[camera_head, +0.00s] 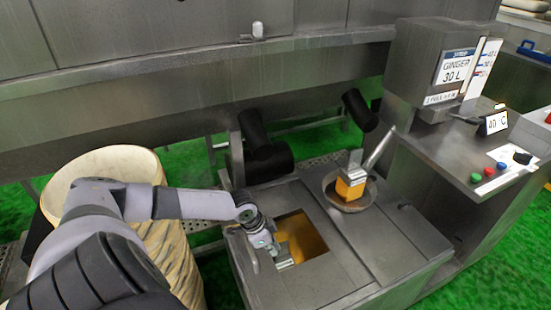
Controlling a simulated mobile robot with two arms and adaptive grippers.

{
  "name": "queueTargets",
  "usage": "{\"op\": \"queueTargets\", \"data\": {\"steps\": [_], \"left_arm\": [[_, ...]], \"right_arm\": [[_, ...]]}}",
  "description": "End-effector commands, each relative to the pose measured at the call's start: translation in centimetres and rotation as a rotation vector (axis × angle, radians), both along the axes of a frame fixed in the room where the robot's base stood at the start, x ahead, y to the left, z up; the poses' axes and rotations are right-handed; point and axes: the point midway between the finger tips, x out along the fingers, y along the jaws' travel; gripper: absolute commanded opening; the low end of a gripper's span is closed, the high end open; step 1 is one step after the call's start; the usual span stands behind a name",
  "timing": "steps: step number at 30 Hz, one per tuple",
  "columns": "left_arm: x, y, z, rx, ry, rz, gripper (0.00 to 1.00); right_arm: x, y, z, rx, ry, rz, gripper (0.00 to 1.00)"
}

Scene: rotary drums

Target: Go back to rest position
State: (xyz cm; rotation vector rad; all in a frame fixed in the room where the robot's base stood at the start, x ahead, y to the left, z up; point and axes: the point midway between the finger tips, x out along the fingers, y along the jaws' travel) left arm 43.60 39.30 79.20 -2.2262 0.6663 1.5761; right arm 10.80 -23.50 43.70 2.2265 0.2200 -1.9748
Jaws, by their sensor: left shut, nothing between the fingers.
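My left arm comes in from the lower left and reaches across to the metal cabinet. My left gripper (281,258) is shut and empty, at the left edge of a square opening (305,240) in the cabinet top. Something orange-yellow shows inside the opening. I cannot tell whether the fingers touch the rim. My right gripper is not in view.
A pan (349,203) with an orange block (350,186) stands on the cabinet top (400,240), right of the opening. A beige barrel (172,255) stands behind my left arm. A control unit (415,70) labelled GINGER 30 L stands at the right. Green floor (510,270) shows at lower right.

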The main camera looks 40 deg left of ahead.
Motion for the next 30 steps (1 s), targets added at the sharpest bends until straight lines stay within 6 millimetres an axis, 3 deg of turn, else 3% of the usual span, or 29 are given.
{"op": "queueTargets", "data": {"steps": [3, 9, 16, 19, 23, 27, 30], "left_arm": [[-0.6, 0.5, 2.0, 0.003, -0.001, -0.002, 0.00], [-1.0, 0.7, 3.7, 0.001, -0.002, -0.001, 0.00], [-1.1, 0.6, 4.0, -0.002, -0.001, -0.001, 0.00], [-1.5, -0.6, 3.4, -0.011, 0.006, -0.018, 0.00], [-3.3, -6.0, 1.7, -0.045, 0.026, -0.093, 0.00], [-6.7, -15.3, 0.4, -0.091, 0.023, -0.182, 0.00], [-8.7, -20.0, 1.1, -0.104, -0.006, -0.173, 0.00]], "right_arm": [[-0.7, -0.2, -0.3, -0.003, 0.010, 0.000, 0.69], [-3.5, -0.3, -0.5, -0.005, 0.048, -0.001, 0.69], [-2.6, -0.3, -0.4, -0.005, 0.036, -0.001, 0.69], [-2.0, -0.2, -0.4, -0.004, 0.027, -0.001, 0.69], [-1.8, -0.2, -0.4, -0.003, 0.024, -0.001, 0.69], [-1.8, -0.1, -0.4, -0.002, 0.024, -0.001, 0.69], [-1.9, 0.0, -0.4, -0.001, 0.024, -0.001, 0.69]]}}
